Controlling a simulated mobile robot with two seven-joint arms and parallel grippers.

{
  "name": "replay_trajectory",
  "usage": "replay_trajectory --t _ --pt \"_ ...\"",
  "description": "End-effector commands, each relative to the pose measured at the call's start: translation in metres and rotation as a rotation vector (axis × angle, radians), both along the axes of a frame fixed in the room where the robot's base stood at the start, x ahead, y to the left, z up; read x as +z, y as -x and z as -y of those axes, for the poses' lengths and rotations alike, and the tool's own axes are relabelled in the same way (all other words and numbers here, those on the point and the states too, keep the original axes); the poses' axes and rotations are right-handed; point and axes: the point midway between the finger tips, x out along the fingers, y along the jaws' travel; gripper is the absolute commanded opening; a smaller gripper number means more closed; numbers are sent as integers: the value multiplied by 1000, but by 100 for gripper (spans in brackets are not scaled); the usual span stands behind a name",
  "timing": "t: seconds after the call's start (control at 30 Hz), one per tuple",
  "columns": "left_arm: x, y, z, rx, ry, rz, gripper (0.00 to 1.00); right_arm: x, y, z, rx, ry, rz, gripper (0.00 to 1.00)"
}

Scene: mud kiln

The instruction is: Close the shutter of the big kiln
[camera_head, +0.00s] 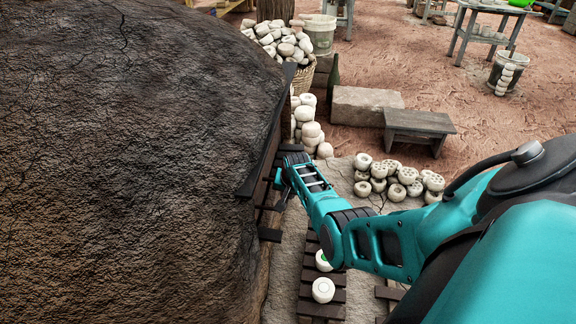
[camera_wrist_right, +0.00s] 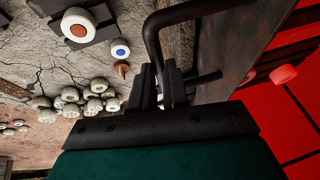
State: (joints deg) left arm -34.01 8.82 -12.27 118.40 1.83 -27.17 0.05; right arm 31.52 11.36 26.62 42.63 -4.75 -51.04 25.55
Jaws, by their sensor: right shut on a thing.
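The big kiln (camera_head: 130,150) is a dark, cracked mud dome filling the left of the head view. A dark shutter panel (camera_wrist_right: 235,62) crosses the upper right of the right wrist view, with the glowing red kiln inside (camera_wrist_right: 285,125) showing beside it, so the opening is at least partly uncovered. A bent dark handle (camera_wrist_right: 152,38) stands out from the shutter. My right gripper (camera_wrist_right: 160,80) is shut on this handle; it also shows in the head view (camera_head: 281,182) at the kiln's right side. My left gripper is in neither view.
White round pieces (camera_head: 323,290) stand on a dark slatted rack (camera_head: 321,310) below my right arm. Pale clay pieces (camera_head: 395,180) lie piled right of the arm. A low bench (camera_head: 418,122) and stone block (camera_head: 366,104) stand behind. Open reddish ground (camera_head: 500,125) lies beyond.

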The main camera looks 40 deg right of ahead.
Motion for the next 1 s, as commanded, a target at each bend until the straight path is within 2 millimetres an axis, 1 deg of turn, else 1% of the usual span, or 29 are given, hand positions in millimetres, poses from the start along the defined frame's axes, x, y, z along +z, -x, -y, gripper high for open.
replay_trajectory --t 0.03,0.07,0.2,0.3,0.4,0.5,0.63,1.0 --pt "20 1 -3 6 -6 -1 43 27 -1 1 -2 0 2 0" --pt "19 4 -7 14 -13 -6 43 34 -1 1 -1 1 2 0" --pt "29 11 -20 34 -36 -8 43 62 -1 1 0 1 2 0" --pt "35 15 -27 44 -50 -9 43 78 -1 1 0 2 3 0" --pt "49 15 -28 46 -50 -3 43 91 -2 1 0 2 3 0" --pt "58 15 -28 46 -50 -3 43 101 -2 1 0 2 4 0" --pt "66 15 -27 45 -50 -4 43 108 -2 1 -1 2 5 0" --pt "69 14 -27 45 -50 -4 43 112 -3 2 -1 3 7 0"
